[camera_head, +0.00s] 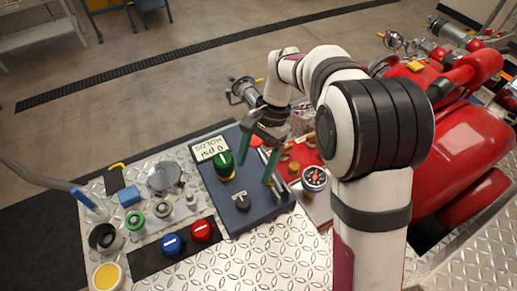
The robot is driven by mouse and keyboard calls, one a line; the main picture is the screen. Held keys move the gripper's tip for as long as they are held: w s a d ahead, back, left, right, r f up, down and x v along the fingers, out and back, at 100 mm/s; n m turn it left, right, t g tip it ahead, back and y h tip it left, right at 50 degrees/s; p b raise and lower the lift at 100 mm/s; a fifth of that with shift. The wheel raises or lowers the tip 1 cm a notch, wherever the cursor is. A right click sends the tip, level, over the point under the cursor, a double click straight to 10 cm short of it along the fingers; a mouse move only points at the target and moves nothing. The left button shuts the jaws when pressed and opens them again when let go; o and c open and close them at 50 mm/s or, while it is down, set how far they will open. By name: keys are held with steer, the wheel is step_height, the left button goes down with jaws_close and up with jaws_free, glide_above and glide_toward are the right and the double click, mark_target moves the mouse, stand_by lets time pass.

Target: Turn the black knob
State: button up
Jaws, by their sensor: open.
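The black knob (241,202) is small and sits on the lower part of a dark blue panel (262,211). My gripper (254,168) has green fingers that are spread apart and hang over the upper part of the panel. The gap between the fingers looks empty. The gripper is above and slightly right of the black knob, apart from it in the picture. A larger green knob (224,163) stands on the same panel, close to the left finger. The exact height of the fingertips over the panel cannot be told.
Blue (172,244) and red (203,231) knobs stand to the left on a black strip. The diamond-plate surface (265,262) in front is clear.

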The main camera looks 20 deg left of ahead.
steer(key=v, duration=0.5)
steer(key=s+d+r+t, duration=0.1)
steer(key=s+d+r, duration=0.1)
steer(key=s+d, duration=0.5)
steer(key=s+d+r+t, duration=0.2)
steer(key=s+d+r, duration=0.1)
steer(key=s+d, duration=0.35)
steer(key=s+d+f+m+t, duration=0.1)
steer(key=s+d+f, duration=0.3)
steer(key=s, duration=0.3)
steer(key=shift+s, duration=0.3)
